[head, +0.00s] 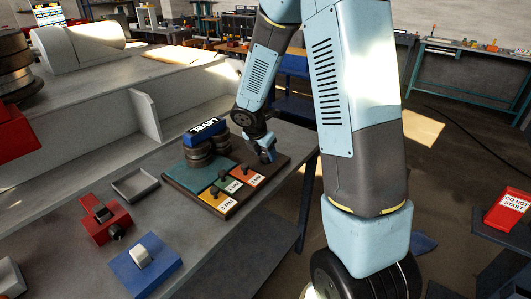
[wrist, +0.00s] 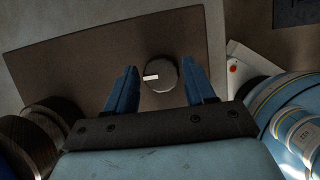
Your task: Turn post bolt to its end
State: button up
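A round dark bolt head (wrist: 163,76) with a pale bar mark shows in the wrist view, and it looks like the post bolt. It stands over a brown plate (wrist: 75,60). The mark points left. My gripper (wrist: 159,66) is open, with one blue finger on each side of the head. A narrow gap shows on both sides, so the fingers do not seem to touch it. In the head view my gripper (head: 267,155) is low over the far right end of the brown board (head: 225,212); the bolt head is hidden there.
On the board, dark rollers (head: 207,150) carry a blue level (head: 206,130), beside coloured labelled pads (head: 239,183).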

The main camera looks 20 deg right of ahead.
jog(key=c, duration=0.8)
jog(key=shift+o, duration=0.2)
jog(key=shift+m, duration=0.3)
jog(key=m+g, duration=0.1)
jog(key=m, duration=0.1)
jog(key=m+g, duration=0.1)
jog(key=m, duration=0.1)
jog(key=shift+w+a+h, duration=0.15)
jog(key=shift+w+h, duration=0.05)
jog(key=shift+h, duration=0.1)
jog(key=m, duration=0.2)
jog(key=m+g, duration=0.1)
jog(key=m, duration=0.2)
jog(key=shift+w+g, duration=0.15)
jog(key=shift+g, duration=0.15)
jog(key=m+g, duration=0.1)
jog(key=m, duration=0.2)
jog(key=m+g+y, duration=0.1)
jog(key=m, duration=0.2)
jog(key=shift+w, duration=0.15)
jog(key=m, duration=0.2)
jog(key=m+g+y, duration=0.1)
jog(key=m, duration=0.1)
jog(key=m+y, duration=0.1)
jog(key=m, duration=0.1)
jog(key=shift+d, duration=0.3)
jog(key=o, duration=1)
